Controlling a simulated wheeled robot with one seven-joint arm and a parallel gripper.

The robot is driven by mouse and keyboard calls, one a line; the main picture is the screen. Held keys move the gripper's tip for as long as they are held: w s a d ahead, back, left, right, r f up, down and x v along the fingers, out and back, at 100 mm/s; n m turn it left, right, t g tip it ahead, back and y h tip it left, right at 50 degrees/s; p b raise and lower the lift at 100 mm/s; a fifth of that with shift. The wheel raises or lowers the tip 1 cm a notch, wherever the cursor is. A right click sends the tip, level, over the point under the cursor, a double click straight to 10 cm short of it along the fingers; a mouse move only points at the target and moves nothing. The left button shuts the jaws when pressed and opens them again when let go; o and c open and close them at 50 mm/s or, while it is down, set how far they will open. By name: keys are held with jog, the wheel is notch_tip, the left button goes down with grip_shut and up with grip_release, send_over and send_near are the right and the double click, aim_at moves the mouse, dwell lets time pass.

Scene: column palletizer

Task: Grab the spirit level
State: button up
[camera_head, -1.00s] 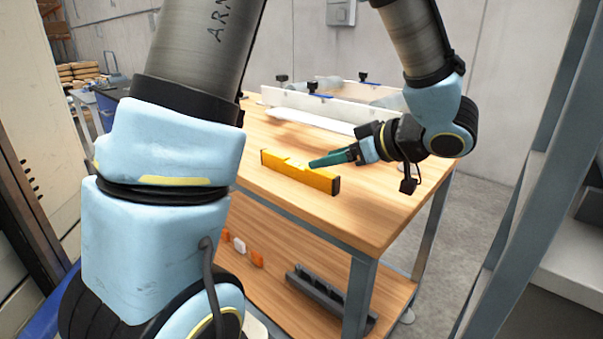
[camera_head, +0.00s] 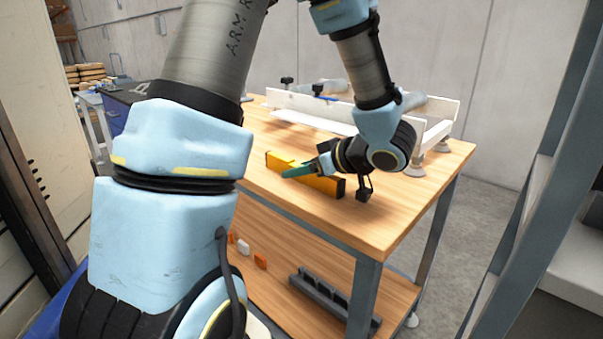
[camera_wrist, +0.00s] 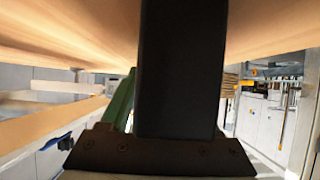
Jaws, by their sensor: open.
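The spirit level (camera_head: 319,185) is a yellow bar with black ends, standing on its long edge on the wooden tabletop in the head view. My gripper (camera_head: 291,172) has green fingers, which point left and cross in front of the level's middle in this view, hiding part of it. I see nothing held, and I cannot tell whether the fingers touch the level. In the wrist view a green finger (camera_wrist: 121,104) shows beside a large dark block that fills the middle. I cannot make out the level there.
The wooden table (camera_head: 400,215) has free room at its front right corner. A white frame (camera_head: 310,106) with black knobs stands at the back of the tabletop. The lower shelf holds a dark grey rack (camera_head: 325,296) and small orange blocks. A grey post (camera_head: 530,170) rises on the right.

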grip_shut()
dwell(0.4)
